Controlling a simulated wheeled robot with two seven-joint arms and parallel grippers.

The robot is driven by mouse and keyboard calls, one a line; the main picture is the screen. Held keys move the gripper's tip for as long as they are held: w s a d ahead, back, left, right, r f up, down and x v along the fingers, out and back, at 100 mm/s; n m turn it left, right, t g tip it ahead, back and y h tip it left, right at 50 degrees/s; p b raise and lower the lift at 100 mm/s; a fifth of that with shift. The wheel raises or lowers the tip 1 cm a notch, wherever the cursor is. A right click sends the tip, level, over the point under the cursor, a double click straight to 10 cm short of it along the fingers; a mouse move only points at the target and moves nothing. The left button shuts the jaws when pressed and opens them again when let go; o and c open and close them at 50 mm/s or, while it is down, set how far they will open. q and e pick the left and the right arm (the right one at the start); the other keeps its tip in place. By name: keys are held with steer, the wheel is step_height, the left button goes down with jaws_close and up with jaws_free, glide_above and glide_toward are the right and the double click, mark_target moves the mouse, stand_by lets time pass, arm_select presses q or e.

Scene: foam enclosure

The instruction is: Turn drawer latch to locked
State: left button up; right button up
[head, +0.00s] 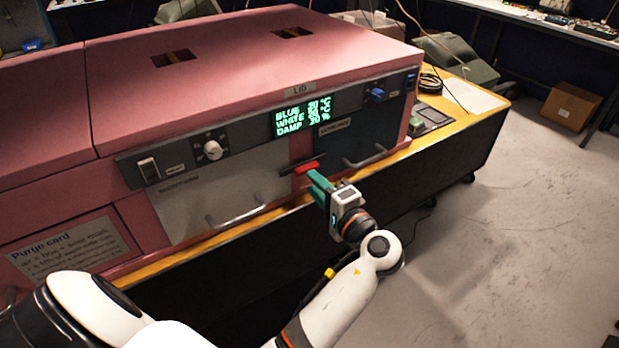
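The drawer latch (304,168) is a small red handle on the pink front panel, between the light drawer at left and the dark drawer at right. It lies roughly level, with a dark part at its left end. My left gripper (314,177) has teal fingers whose tips are at the latch's lower right side. The tips look very near or touching it; whether they grip it I cannot tell. The finger gap does not show. My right gripper is not in view.
The light drawer (190,190) and dark drawer (365,134) have bar handles. Above them are a knob (213,150), a rocker switch (149,169) and a green-lettered display (302,117). The yellow cart edge (205,245) runs below. Floor at right is open, with a cardboard box (570,107) farther back.

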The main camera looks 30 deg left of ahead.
arm_select(q)
steer(key=v, duration=0.4)
stand_by(0.4)
step_height(320, 180, down, 22)
steer(key=w+d+m+t+h, duration=0.2)
steer(key=w+d+m+h, duration=0.1)
steer(key=m+h, duration=0.35)
steer(key=s+d+f+g+h, duration=0.15)
steer(key=s+f, duration=0.25)
steer(key=f, duration=0.5)
steer(key=s+f+g+h, duration=0.1)
steer(key=s+f+h, duration=0.25)
steer(key=f, duration=0.55)
steer(key=s+f+n+g+h, duration=0.2)
steer(key=s+f+g+h, duration=0.1)
steer(key=s+f, duration=1.05)
steer(key=s+a+f+n+g+h, duration=0.1)
steer(key=s+f+n, duration=0.2)
steer(key=s, duration=0.8)
steer(key=s+a+f+n+g+h, duration=0.1)
steer(key=s+a+f+n, duration=0.1)
steer(key=s, duration=0.8)
steer(key=shift+s+f+n, duration=0.4)
steer(key=shift+f+n, duration=0.35)
steer(key=shift+f, duration=0.15)
